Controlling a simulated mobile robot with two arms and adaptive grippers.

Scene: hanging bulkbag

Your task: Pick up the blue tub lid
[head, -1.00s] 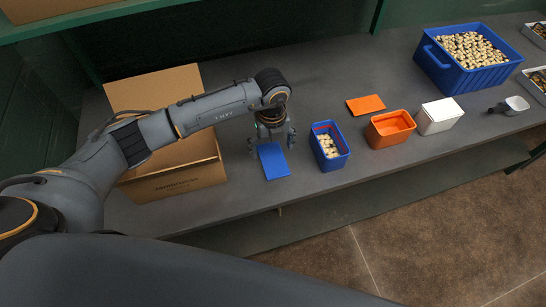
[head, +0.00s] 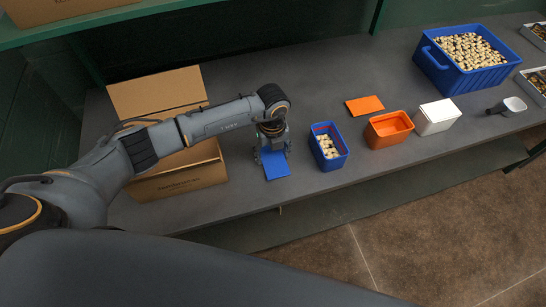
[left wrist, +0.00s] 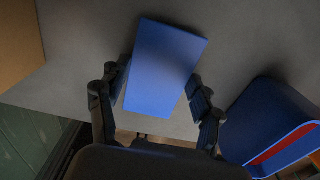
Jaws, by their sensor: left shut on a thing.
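The blue tub lid (head: 276,165) is a flat rectangle on the grey shelf, left of the blue tub (head: 328,147). My left gripper (head: 272,154) is over the lid, its fingers down at the lid's two sides and shut on it. In the left wrist view the lid (left wrist: 165,65) lies between the two fingers (left wrist: 157,95). I cannot tell whether the lid is lifted off the shelf. The blue tub holds pale pieces and has a red inner edge; it also shows in the left wrist view (left wrist: 270,125). My right gripper is not in view.
An open cardboard box (head: 180,180) stands left of the lid, under my left arm. To the right are an orange lid (head: 364,105), an orange tub (head: 388,130), a white tub (head: 437,117), a scoop (head: 511,106) and a large blue crate (head: 420,62) of pieces.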

